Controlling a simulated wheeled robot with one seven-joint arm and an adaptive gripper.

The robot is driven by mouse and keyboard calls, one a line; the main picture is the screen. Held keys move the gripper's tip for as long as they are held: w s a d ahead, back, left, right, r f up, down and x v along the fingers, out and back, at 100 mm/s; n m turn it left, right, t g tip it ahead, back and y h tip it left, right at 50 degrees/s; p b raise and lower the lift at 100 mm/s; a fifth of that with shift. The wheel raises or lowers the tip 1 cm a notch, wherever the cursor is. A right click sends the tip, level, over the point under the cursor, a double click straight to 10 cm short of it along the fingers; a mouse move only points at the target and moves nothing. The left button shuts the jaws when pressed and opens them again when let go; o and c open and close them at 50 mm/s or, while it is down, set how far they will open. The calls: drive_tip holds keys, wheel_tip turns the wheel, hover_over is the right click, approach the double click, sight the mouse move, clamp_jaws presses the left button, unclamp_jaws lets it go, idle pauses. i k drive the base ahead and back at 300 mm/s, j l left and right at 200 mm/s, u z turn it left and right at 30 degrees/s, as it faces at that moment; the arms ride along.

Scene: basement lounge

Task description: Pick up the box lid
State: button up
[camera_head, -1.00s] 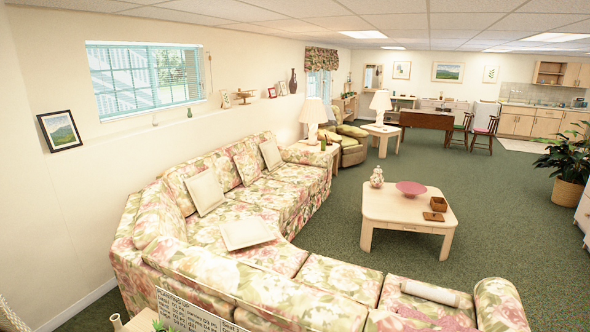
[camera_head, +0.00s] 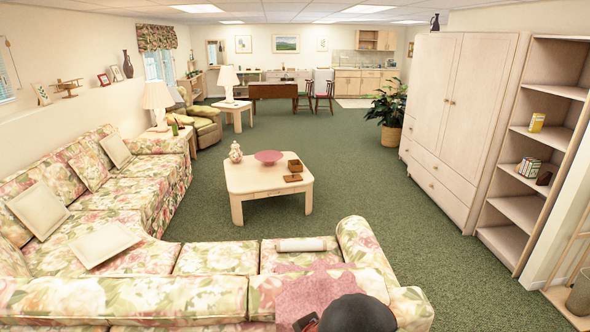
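The box lid (camera_head: 293,178) looks like a small flat brown piece. It lies on the coffee table (camera_head: 250,183) near its right front edge. A small open brown box (camera_head: 295,165) stands just behind it, close to the right edge of the table.
A pink bowl (camera_head: 268,157) and a patterned jar (camera_head: 236,152) share the tabletop. The floral sofa (camera_head: 215,258) runs along the left and front. Green carpet (camera_head: 370,195) is clear right of the table, up to the wardrobe (camera_head: 455,110) and shelf unit (camera_head: 518,213).

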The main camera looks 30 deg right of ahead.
sight(293, 177)
drive_tip(key=z, duration=1.95)
drive_tip(key=l+z, duration=1.25)
drive_tip(key=z, duration=0.15)
drive_tip(key=i+l+u, duration=0.1)
drive_tip(key=i+l, duration=0.15)
drive_tip(key=i, duration=0.2)
drive_tip(key=i+l, duration=0.3)
drive_tip(key=i, duration=0.15)
drive_tip(key=i+l+u, duration=0.15)
drive_tip(key=i+l, duration=0.15)
drive_tip(key=i, duration=0.15)
drive_tip(key=i+j+u, duration=0.2)
drive_tip(key=i+u, duration=0.2)
drive_tip(key=i+j+u, duration=0.1)
drive_tip(key=i+u, duration=0.7)
drive_tip(key=i+l+u, duration=0.15)
drive_tip(key=i+u, duration=0.45)
drive_tip(key=i, duration=0.8)
drive_tip(key=i+u, duration=0.25)
drive_tip(key=i, duration=0.8)
drive_tip(key=i+u, duration=0.1)
drive_tip(key=i, duration=0.6)
drive_tip(key=i+u, duration=0.1)
drive_tip(key=i, duration=0.6)
drive_tip(key=i+l+u, duration=0.1)
drive_tip(key=i, duration=0.6)
